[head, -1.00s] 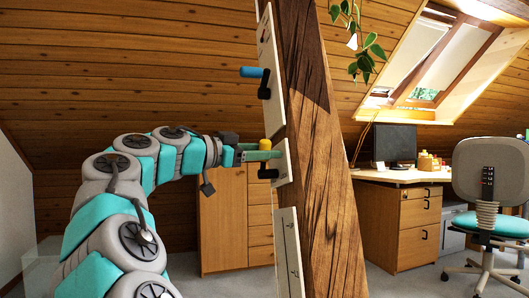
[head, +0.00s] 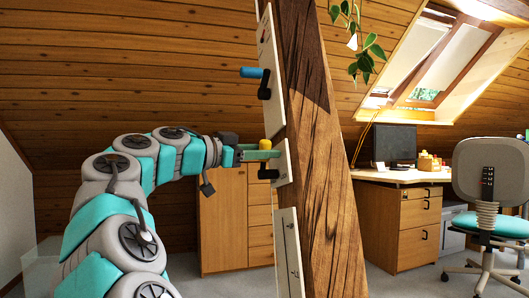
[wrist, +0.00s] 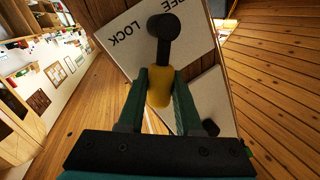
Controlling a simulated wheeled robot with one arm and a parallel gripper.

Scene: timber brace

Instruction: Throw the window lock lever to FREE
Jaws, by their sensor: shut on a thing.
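The lock lever has a yellow handle (wrist: 159,88) on a black arm (wrist: 163,40). It is mounted on a white plate (wrist: 195,45) lettered "LOCK", with a partly hidden word ending in "EE" beside it. In the wrist view the handle sits between the two green fingers of my gripper (wrist: 160,105), which are shut on it. The lettering appears upside down there. In the head view the yellow handle (head: 265,144) shows at the left side of the timber post, with my gripper (head: 262,152) around it, reaching in from the left.
A blue-handled lever (head: 252,72) is on a taller white plate above, on the same timber post (head: 318,160). Another white panel (head: 289,250) is below. A wooden cabinet (head: 222,220) stands behind my arm. A desk (head: 400,178) and chair (head: 490,180) are at right.

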